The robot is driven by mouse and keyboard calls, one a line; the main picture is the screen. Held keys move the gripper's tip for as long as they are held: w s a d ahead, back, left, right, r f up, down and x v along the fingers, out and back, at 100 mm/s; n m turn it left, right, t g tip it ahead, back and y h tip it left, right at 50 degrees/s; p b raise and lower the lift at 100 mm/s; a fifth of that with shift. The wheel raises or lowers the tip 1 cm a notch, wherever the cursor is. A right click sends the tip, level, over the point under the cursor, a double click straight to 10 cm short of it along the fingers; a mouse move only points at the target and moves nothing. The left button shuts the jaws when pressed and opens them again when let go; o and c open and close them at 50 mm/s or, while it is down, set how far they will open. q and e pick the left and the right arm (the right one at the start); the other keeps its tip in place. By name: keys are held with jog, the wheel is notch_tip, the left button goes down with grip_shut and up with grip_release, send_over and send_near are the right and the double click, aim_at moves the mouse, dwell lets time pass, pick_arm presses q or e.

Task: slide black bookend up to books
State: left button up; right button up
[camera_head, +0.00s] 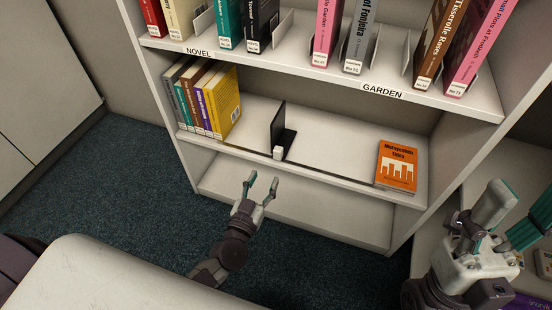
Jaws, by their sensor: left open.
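The black bookend (277,127) stands upright on the middle shelf, with its flat base on the shelf board and a small white block at its front. A row of several books (206,97) stands at the left end of the same shelf. A clear gap lies between the bookend and the yellow book (226,102) at the row's right end. My left gripper (262,183) is open and empty, in front of and below the shelf edge, near the bookend but apart from it.
An orange book (397,165) lies flat at the right of the middle shelf. The upper shelf (300,74) holds books and metal dividers, with NOVEL and GARDEN labels. The bottom shelf (290,208) is empty where it shows. A side table (515,165) stands at the right.

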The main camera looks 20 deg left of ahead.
aim_at(277, 154)
pick_arm(q)
jog(key=w+b, duration=0.2)
jog(key=w, duration=0.7)
jog(key=shift+w+d, duration=0.1)
jog(key=shift+d, duration=0.05)
jog(key=shift+w, duration=0.35)
jog(key=shift+c, duration=0.2)
grip_shut()
